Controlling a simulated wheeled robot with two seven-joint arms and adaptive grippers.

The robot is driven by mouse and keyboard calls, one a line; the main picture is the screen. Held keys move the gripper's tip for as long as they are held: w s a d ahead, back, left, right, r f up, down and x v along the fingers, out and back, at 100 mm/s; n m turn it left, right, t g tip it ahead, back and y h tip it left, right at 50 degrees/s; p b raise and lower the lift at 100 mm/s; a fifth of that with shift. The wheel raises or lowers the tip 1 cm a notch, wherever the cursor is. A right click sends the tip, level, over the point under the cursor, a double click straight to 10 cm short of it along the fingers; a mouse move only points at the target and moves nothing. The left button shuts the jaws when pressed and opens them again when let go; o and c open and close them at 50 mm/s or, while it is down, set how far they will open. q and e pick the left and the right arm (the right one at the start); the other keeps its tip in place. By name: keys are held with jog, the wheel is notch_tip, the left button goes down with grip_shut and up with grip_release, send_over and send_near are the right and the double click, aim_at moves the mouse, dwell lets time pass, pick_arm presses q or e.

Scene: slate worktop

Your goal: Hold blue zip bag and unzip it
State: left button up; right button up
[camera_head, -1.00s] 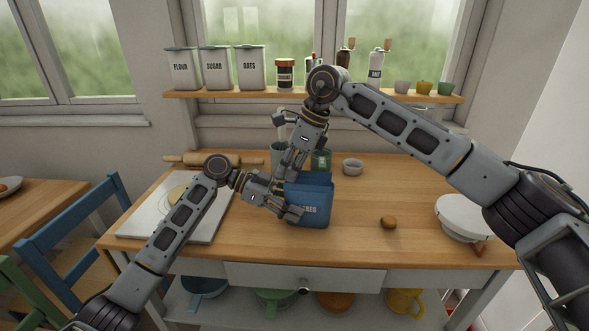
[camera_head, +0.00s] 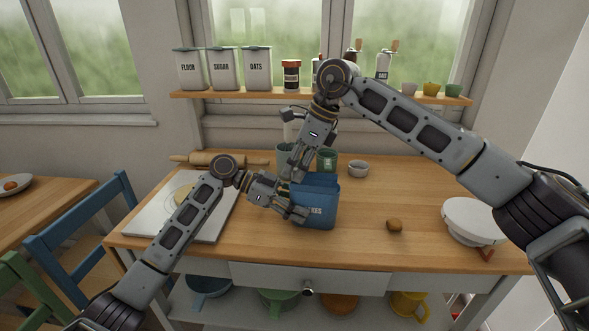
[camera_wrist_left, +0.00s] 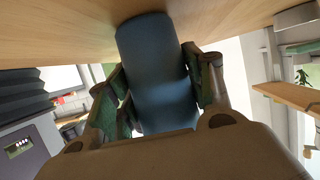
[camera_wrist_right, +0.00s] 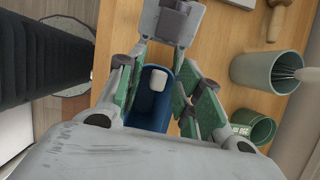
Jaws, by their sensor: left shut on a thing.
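My left gripper (camera_head: 298,213) is shut on the bag's left side. In the left wrist view the bag (camera_wrist_left: 158,75) fills the space between the fingers. My right gripper (camera_head: 296,172) points down at the bag's upper left corner. In the right wrist view its fingers (camera_wrist_right: 160,88) are apart, with the blue bag (camera_wrist_right: 152,118) and a small white piece (camera_wrist_right: 158,79) between them. I cannot tell whether that piece is the zip slider.
A white board (camera_head: 205,222) with a rolling pin (camera_head: 200,160) behind it lies left. Worktop in front is clear.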

pick_arm(q)
jog(key=shift+f, duration=0.1)
pick_arm(e)
jog(key=v, duration=1)
jog(key=shift+r, duration=0.3)
jog(key=shift+d, duration=0.15)
pick_arm(q)
jog(key=o, duration=1)
jog(key=shift+a, duration=0.1)
jog(key=shift+v, duration=5.95)
jog(key=shift+r, duration=0.25)
notch_tip(320, 180, up, 9)
jog(key=p, duration=0.9)
jog(key=shift+f, duration=0.1)
pick_arm(e)
notch_tip(320, 180, up, 9)
pick_arm(q)
jog(key=shift+r+p, duration=0.45)
jog(key=shift+p, duration=0.05)
pick_arm(e)
jog(key=shift+r, duration=0.45)
